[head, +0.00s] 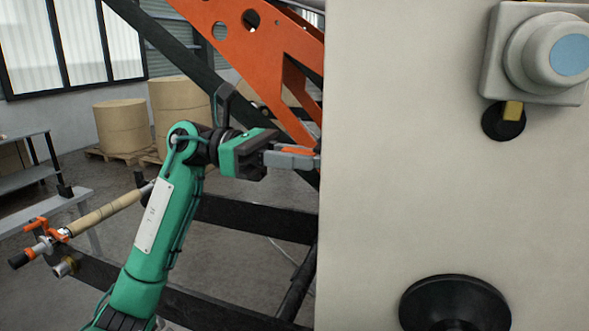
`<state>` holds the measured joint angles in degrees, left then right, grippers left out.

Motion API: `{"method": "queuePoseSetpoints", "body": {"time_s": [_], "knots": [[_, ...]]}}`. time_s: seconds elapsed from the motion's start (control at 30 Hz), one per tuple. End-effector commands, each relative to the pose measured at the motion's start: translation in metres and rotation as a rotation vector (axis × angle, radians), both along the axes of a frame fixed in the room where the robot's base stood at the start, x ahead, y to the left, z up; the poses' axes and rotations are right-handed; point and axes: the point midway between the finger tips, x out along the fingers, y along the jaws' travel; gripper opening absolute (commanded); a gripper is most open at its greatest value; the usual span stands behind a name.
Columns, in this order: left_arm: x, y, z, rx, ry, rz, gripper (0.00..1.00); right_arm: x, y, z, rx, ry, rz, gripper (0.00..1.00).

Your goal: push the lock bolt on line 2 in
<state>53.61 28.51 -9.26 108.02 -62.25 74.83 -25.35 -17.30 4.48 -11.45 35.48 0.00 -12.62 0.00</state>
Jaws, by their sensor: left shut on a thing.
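My left gripper (306,158) is at the centre of the head view, pointing right, with its fingertips at the left edge of a large pale panel. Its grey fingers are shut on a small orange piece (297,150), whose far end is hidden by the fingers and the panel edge. I cannot tell for sure whether this piece is the lock bolt of line 2. No line number is readable. My right gripper is not in view.
The pale panel (400,180) fills the right side, with a grey housing with a blue cap (570,55) and a black round knob (455,303). Behind my arm are an orange frame arm (245,70), dark beams, a shaft (108,210) and kraft rolls (122,127).

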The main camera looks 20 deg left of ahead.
Motion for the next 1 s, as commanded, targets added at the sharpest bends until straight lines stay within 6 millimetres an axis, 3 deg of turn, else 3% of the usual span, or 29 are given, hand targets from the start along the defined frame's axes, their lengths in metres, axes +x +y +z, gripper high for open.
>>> {"method": "queuePoseSetpoints", "body": {"time_s": [0.1,0.23,0.27,0.37,0.73,0.87,1.0], "knots": [[0.007,0.001,0.001,-0.005,0.004,0.018,0.0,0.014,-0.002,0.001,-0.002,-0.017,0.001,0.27],[0.007,0.001,0.001,-0.006,0.003,0.018,0.0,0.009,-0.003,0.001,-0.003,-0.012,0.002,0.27],[0.007,0.001,0.002,-0.007,0.003,0.018,0.22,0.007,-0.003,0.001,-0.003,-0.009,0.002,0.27],[0.006,0.001,0.001,-0.006,0.003,0.017,0.4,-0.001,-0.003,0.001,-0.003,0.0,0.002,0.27],[0.006,0.006,-0.002,-0.003,0.004,0.015,0.4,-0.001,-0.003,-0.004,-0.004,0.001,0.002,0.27],[0.007,0.024,-0.004,-0.003,0.004,0.017,0.4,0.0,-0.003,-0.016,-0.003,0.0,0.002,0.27],[0.009,0.056,-0.006,-0.003,0.004,0.019,0.4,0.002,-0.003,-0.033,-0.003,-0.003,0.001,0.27]]}}
